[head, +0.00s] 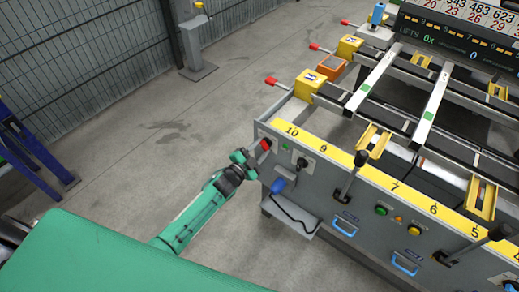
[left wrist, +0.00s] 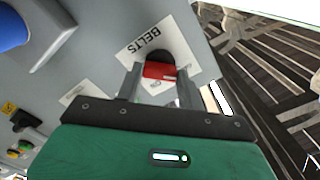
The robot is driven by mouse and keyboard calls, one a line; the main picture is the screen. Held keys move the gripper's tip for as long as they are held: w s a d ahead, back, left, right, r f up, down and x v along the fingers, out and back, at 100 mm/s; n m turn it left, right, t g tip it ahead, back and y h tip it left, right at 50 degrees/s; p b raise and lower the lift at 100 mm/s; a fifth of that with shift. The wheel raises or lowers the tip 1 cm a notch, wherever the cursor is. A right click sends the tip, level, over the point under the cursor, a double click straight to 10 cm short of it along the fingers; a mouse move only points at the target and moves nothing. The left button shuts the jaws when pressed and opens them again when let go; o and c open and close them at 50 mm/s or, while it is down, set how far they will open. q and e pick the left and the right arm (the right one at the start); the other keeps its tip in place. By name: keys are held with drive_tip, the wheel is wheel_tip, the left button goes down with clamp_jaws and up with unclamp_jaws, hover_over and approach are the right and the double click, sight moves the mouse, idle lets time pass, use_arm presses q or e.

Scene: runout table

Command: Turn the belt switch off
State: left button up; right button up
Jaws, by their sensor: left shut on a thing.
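The belt switch (head: 266,144) is a red handle on the left end of the grey front panel in the head view. In the left wrist view the red handle (left wrist: 159,70) has a black part behind it and sits on a white label reading BELTS. My left gripper (head: 258,150) is at the switch, its two fingers on either side of the red handle and shut on it. The lettering below the handle is partly hidden by the handle and fingers. My right gripper is not in view.
The grey panel (head: 324,186) carries a green button (head: 285,147), a blue knob (head: 277,185), black levers (head: 352,176) and blue handles (head: 344,226). A yellow numbered strip (head: 340,157) runs along its top. Grey floor (head: 150,130) lies open to the left.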

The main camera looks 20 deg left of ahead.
use_arm(q)
drive_tip(key=o, duration=1)
drive_tip(key=shift+a, duration=0.1)
drive_tip(key=v, duration=1.3)
drive_tip(key=shift+s+b, duration=0.35)
drive_tip(key=shift+b, duration=0.05)
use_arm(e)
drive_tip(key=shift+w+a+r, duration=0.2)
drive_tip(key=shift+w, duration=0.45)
use_arm(q)
drive_tip(key=shift+a, duration=0.1)
